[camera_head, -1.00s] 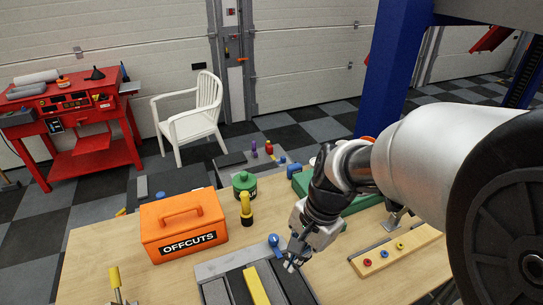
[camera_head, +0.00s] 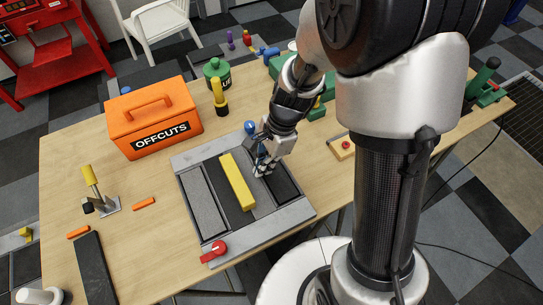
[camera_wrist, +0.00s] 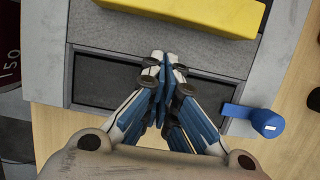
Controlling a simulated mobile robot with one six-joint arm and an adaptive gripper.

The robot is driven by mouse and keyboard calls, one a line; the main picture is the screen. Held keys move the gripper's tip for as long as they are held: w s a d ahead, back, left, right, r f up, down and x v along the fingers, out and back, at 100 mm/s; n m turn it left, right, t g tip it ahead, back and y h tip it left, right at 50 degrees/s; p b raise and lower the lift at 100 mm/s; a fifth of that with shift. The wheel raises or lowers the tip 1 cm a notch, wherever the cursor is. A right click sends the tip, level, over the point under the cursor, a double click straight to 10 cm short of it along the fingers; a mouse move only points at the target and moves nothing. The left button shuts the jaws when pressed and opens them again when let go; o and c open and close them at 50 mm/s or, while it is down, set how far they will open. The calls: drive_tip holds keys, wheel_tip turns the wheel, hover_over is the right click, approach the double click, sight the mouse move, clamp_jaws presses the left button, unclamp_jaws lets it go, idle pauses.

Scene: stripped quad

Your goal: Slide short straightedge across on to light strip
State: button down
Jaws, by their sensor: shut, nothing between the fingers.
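A yellow bar (camera_head: 237,181), which I take as the short straightedge, lies lengthwise on the dark middle strip (camera_head: 215,184) of a grey framed board (camera_head: 262,228). It also spans the top of the wrist view (camera_wrist: 180,14). A lighter grey strip (camera_head: 203,203) lies to the bar's left, and a near-black recessed strip (camera_head: 284,185) to its right. My gripper (camera_head: 263,172) is shut and empty over the black strip, to the right of the bar. In the wrist view its closed fingertips (camera_wrist: 165,60) point toward the bar, with a gap between.
A blue knob (camera_head: 250,127) stands at the board's far edge, and a red knob (camera_head: 219,247) at its near edge. An orange OFFCUTS box (camera_head: 152,118) stands behind left.

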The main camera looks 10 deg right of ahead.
sight(250, 179)
drive_tip(key=shift+s+a+r, duration=0.1)
drive_tip(key=shift+s+a, duration=0.1)
drive_tip(key=shift+a, duration=0.55)
drive_tip(key=shift+s+a+r, duration=0.1)
drive_tip(key=shift+s+a, duration=0.1)
drive_tip(key=shift+a, duration=0.5)
drive_tip(key=s+a+p, duration=0.1)
drive_tip(key=a, duration=0.2)
drive_tip(key=s+a, duration=0.1)
drive_tip(key=a, duration=0.3)
drive_tip(key=s+a+p, duration=0.1)
drive_tip(key=a, duration=0.2)
drive_tip(key=shift+a+p, duration=0.15)
drive_tip(key=shift+p, duration=0.15)
drive_tip(key=shift+w, duration=0.1)
